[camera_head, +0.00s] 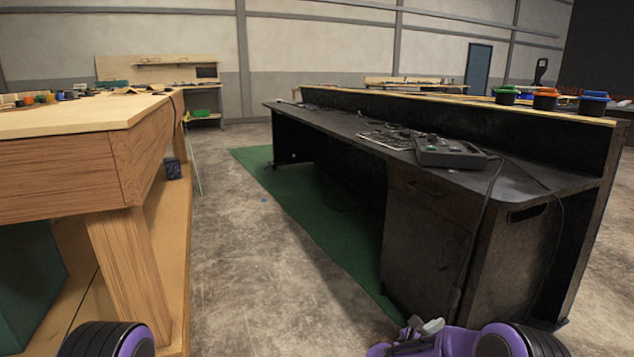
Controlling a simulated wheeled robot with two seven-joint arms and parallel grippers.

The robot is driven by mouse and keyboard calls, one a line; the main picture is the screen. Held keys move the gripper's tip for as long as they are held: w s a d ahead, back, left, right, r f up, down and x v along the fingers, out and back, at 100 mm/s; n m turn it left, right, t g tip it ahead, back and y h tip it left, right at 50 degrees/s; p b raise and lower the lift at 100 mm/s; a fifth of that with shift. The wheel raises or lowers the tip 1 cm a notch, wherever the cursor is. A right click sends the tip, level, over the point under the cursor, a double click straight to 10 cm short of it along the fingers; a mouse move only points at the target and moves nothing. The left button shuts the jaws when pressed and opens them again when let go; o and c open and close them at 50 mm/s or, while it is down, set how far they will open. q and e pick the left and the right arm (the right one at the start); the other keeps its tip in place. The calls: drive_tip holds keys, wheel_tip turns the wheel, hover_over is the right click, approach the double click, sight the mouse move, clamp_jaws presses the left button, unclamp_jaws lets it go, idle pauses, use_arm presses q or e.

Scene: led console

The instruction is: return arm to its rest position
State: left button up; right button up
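My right arm shows at the bottom edge, right of centre, as a purple and black joint. Beside it is a purple and grey part that looks like my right gripper (425,330). It is low in front of the black desk, cut by the frame edge, and I cannot make out its fingers or anything held. Of my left arm only a black and purple rounded link shows at the bottom left; my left gripper is out of view. A dark console (450,152) lies on the black desk (345,125), apart from both arms.
A wooden workbench (60,122) stands close on the left. The black desk has a drawer cabinet (425,235) and hanging cables. Green, orange and blue containers (545,99) stand on its raised ledge. Bare concrete floor (255,270) and a green mat (310,228) lie between the furniture.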

drive_tip(key=s+a+f+n+t+y, duration=0.2)
drive_tip(key=s+f+n+y, duration=0.6)
drive_tip(key=s+f+n, duration=1.1)
drive_tip(key=s+n+g+y, duration=0.4)
drive_tip(key=s+n+g, duration=0.4)
drive_tip(key=s+n, duration=1.4)
use_arm(q)
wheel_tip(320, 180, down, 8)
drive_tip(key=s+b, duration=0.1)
drive_tip(key=b, duration=0.7)
use_arm(e)
wheel_tip(320, 180, down, 7)
drive_tip(key=s+m+y, duration=0.1)
drive_tip(key=s, duration=0.2)
use_arm(q)
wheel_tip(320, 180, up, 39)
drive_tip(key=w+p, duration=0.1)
drive_tip(key=p, duration=3.8)
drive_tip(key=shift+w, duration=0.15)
use_arm(e)
wheel_tip(320, 180, up, 39)
drive_tip(key=w+m, duration=0.1)
drive_tip(key=shift+w+d+f+t+h, duration=0.2)
drive_tip(key=shift+w+d+t+h, duration=0.1)
drive_tip(key=shift+w+h, duration=0.1)
